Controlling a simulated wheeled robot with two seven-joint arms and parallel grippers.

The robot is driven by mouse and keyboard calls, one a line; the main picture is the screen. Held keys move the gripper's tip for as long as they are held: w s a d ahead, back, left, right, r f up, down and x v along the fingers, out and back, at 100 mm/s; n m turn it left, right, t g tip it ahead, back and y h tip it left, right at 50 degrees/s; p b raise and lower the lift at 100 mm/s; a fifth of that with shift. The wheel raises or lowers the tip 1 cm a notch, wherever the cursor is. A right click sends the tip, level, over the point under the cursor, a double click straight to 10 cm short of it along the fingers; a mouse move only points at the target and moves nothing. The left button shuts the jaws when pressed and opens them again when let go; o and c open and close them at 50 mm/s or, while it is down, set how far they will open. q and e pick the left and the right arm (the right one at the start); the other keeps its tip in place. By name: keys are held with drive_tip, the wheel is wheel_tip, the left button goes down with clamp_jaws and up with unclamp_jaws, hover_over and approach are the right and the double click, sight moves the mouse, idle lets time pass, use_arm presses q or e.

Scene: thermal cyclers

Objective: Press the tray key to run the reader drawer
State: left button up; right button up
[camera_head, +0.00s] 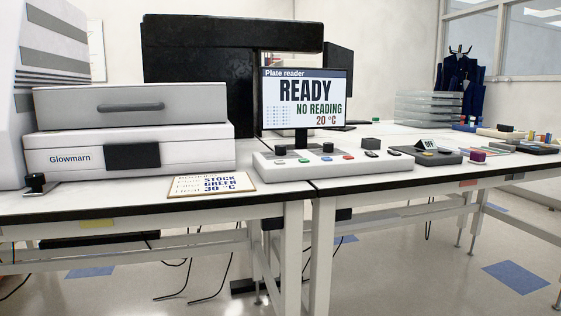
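A plate reader screen (304,99) stands on the bench and reads "READY", "NO READING" and "20 °C". In front of it is a white control panel (335,169) with several coloured keys and dark knobs; which one is the tray key is too small to read. To the left is a white and grey instrument labelled Glowmarn (70,159), with a grey upper part, a handle and a dark front panel (133,156). No open drawer shows. Neither of my grippers is in view.
A dark device with an "OFF" sign (426,145) sits right of the panel. A small black knob (36,183) stands at left. Clear trays (428,108) are stacked behind.

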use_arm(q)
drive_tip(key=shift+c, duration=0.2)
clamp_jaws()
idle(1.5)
